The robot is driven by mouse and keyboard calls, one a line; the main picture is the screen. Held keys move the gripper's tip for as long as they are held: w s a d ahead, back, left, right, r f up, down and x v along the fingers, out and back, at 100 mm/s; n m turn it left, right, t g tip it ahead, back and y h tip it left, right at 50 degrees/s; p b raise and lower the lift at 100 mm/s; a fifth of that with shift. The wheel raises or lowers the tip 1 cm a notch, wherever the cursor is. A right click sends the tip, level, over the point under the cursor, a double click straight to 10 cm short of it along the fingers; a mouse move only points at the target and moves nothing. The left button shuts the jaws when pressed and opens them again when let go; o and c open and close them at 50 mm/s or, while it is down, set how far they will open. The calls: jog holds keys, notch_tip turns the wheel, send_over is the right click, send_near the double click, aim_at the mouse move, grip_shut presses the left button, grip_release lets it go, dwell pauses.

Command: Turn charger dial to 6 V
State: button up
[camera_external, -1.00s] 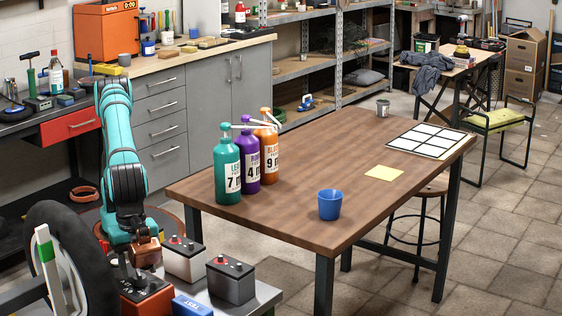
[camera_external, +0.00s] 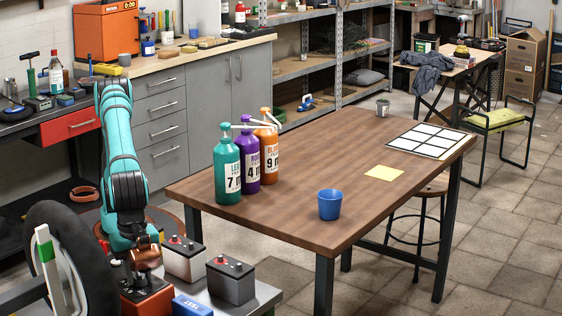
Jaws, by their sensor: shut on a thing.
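The charger, a red box (camera_external: 150,303), sits at the lower left of the view on the grey bench beside the tyre. My arm comes down from above, and my gripper (camera_external: 146,272) is low over the top of the charger, shut on its dial. The dial itself is hidden behind my gripper, so its setting and the 6 V mark cannot be read.
Two batteries, one white (camera_external: 184,260) and one dark grey (camera_external: 231,280), stand right of the charger. A blue TEST box (camera_external: 192,306) is in front. A black tyre (camera_external: 75,260) stands close on the left. The wooden table (camera_external: 290,215) is farther right.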

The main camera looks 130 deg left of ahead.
jog(key=shift+m, duration=0.4)
jog(key=m, duration=0.5)
jog(key=shift+m, duration=0.3)
jog(key=m, duration=0.5)
jog(key=shift+m, duration=0.3)
jog(key=o, duration=1)
jog(key=shift+c, duration=0.2)
